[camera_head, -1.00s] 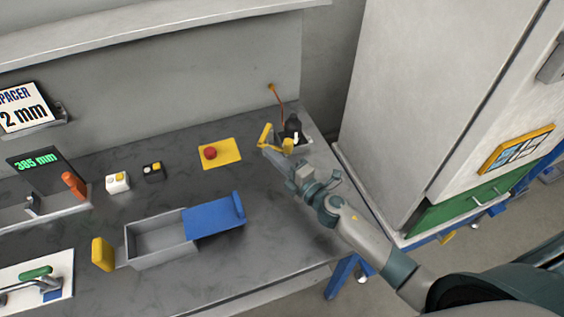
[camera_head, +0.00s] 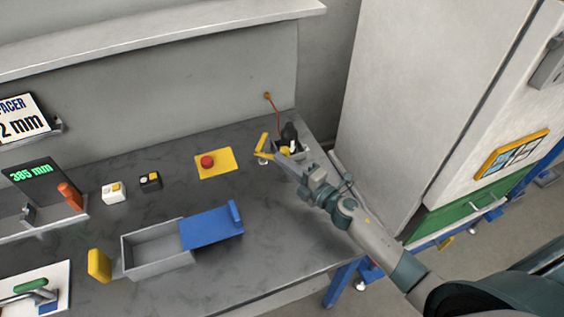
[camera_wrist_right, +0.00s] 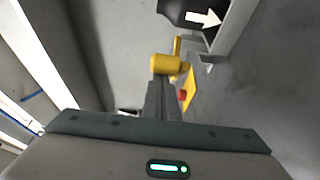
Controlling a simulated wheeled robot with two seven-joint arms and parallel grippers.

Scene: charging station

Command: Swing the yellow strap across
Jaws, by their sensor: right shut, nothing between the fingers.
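The yellow strap (camera_head: 262,144) shows at the back right of the bench, as an angled yellow bar beside a small holder with a black charger-like part (camera_head: 289,134). My right gripper (camera_head: 279,157) is shut, its fingertips close to the strap and partly covering the holder. In the right wrist view, the shut fingers (camera_wrist_right: 162,98) point at a yellow round grip (camera_wrist_right: 164,65). A thin yellow bar (camera_wrist_right: 177,46) stands behind it. I cannot tell whether the fingertips touch the grip. A black part with a white arrow (camera_wrist_right: 203,18) lies beyond. My left gripper is not in view.
A yellow plate with a red button (camera_head: 208,161) lies left of the strap. A grey box with a blue lid (camera_head: 211,228) stands nearer the front. A tall grey cabinet (camera_head: 420,110) stands close on the right. An orange cable (camera_head: 272,108) runs up to the wall.

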